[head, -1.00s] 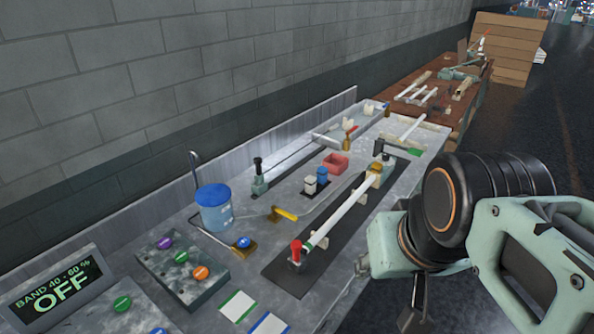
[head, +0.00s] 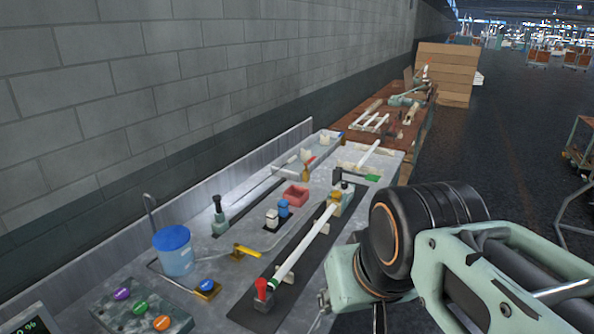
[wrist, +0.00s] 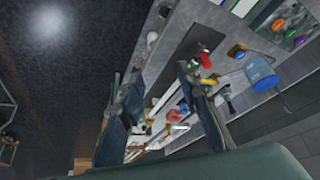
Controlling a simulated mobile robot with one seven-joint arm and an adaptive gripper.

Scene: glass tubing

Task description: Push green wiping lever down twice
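A lever with a green end (head: 372,177) sticks out to the right from a dark block at the far end of the glass tubing fixture in the head view. It is the likeliest green wiping lever; I cannot make it out surely in the wrist view. A long white tube (head: 307,238) lies along the fixture, with a red piece (head: 262,288) at its near end. My gripper (wrist: 158,75) is open and empty in the wrist view, its fingers wide apart above the bench side. In the head view my arm mostly hides it, right of the bench and apart from the lever.
A brown table (head: 400,125) and wooden boxes (head: 446,72) stand beyond. The dark floor on the right is mostly clear.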

